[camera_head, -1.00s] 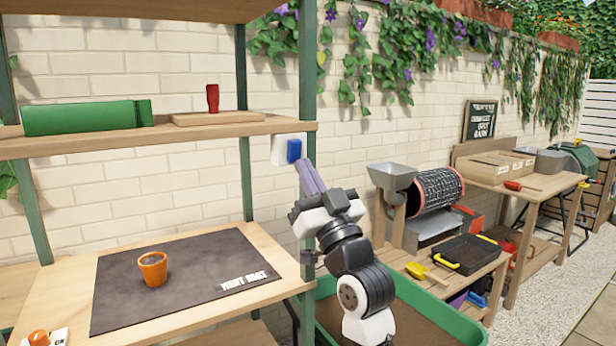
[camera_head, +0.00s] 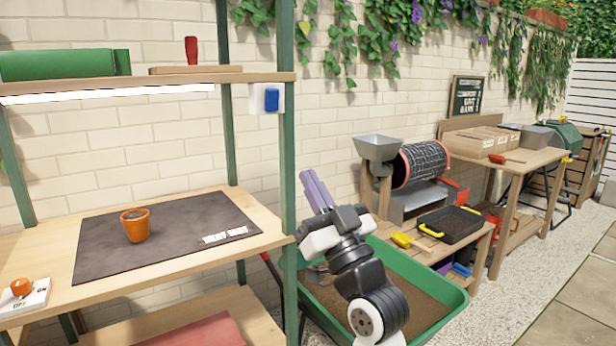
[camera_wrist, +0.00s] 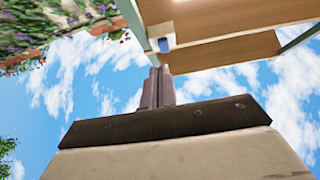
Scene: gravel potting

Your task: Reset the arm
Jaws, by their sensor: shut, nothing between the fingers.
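In the wrist view the closed fingers (camera_wrist: 157,88) point up toward the underside of the shelf, against the sky. A blue switch on a white plate (camera_head: 271,99) is on the shelf's right end, a little above and left of the fingertips and apart from them. It also shows in the wrist view (camera_wrist: 167,43). A lit light strip (camera_head: 110,94) runs under the upper shelf.
An orange pot (camera_head: 136,226) stands on the dark mat (camera_head: 95,262) on the bench. A red-orange knob switch (camera_head: 22,288) is at the bench's left. A green tray of soil (camera_head: 440,285) lies below my arm. A hopper (camera_head: 377,150) and a sieve drum (camera_head: 421,163) stand to the right.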

